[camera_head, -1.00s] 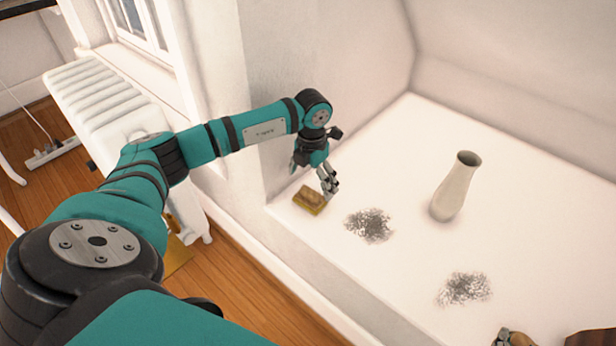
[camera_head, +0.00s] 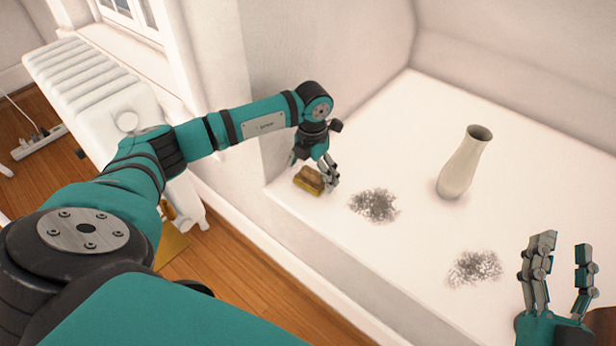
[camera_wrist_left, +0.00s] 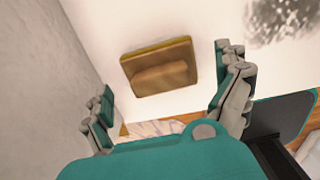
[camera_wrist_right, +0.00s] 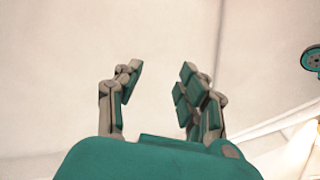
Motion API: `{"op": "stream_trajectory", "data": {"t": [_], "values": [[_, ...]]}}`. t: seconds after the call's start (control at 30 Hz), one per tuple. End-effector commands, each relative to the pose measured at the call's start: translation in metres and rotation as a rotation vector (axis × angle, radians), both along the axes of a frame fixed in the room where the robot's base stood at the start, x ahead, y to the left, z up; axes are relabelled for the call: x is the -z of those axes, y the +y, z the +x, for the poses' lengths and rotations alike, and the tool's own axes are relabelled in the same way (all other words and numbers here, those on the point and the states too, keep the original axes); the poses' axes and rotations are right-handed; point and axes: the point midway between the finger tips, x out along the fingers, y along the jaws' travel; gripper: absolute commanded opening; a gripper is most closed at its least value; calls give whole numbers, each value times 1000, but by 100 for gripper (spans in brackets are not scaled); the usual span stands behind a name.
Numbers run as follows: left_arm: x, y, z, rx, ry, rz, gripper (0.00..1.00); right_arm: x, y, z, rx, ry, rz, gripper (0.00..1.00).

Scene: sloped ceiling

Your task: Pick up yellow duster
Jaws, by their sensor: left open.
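The yellow duster (camera_head: 309,181) is a small block with a brown top. It lies on the white ledge near its front left corner, by the wall. In the left wrist view the duster (camera_wrist_left: 160,68) lies ahead of and between the spread fingers, with no finger touching it. My left gripper (camera_head: 318,170) is open and points down just above and beside the duster; it shows in the left wrist view (camera_wrist_left: 165,95). My right gripper (camera_head: 565,255) is open and empty at the lower right, fingers up; it also shows in the right wrist view (camera_wrist_right: 160,85).
The white ledge (camera_head: 415,125) bears a pale vase (camera_head: 463,163) and two grey smudges, one (camera_head: 373,205) right of the duster and one (camera_head: 474,268) nearer the front. A wall (camera_head: 285,95) stands close behind the left gripper. A white radiator (camera_head: 95,90) is at the left.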

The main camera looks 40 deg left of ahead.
Motion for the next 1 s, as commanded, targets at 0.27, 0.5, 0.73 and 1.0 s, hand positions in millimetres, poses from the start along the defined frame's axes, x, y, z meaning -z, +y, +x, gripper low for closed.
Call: {"op": "stream_trajectory", "data": {"t": [0.27,0.5,0.73,1.0], "values": [[10,-6,-1,1,0,-1,100,-26,1,-12,-10,-163,46,40],[10,-6,-1,1,0,-1,100,-28,1,-13,-11,-170,48,40],[10,-6,-1,1,0,-1,70,-27,1,-12,-11,-168,47,40],[10,-6,0,1,0,-1,43,-27,1,-12,-11,-167,47,40]]}}
